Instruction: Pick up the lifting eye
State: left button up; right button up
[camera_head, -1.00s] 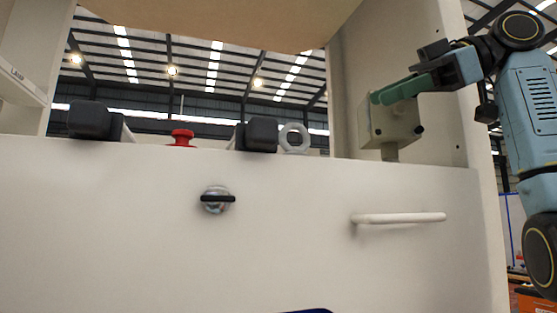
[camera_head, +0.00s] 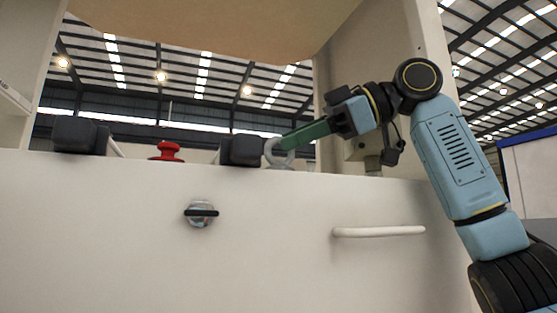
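The lifting eye (camera_head: 269,152), a light grey ring, stands upright on top of the white cabinet front, just right of a black block. My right gripper (camera_head: 288,141) reaches in from the right, and its green fingers overlap the right side of the ring in the picture. The fingers line up in this view, so their gap is hidden. I cannot tell whether they touch the ring or are around it. My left gripper is not in view.
Two black blocks (camera_head: 80,135) (camera_head: 241,149) and a red knob (camera_head: 168,151) stand along the ledge. A grey box (camera_head: 360,147) is partly hidden behind my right gripper. The white front panel (camera_head: 110,245) carries a round lock (camera_head: 199,213) and a white bar handle (camera_head: 378,232).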

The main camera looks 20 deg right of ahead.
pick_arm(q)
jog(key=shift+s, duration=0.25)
pick_arm(e)
jog(key=shift+s, duration=0.1)
jog(key=shift+d, duration=0.1)
jog(key=shift+c, duration=0.7)
grip_shut()
jog(key=shift+r, duration=0.1)
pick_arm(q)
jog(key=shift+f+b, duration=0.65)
pick_arm(e)
jog(key=f+v, duration=0.2)
jog(key=v, duration=1.6)
jog(key=shift+s+d+f, duration=0.35)
jog(key=shift+d+f, duration=0.05)
jog(key=shift+d, duration=0.05)
jog(key=c, duration=0.6)
grip_release()
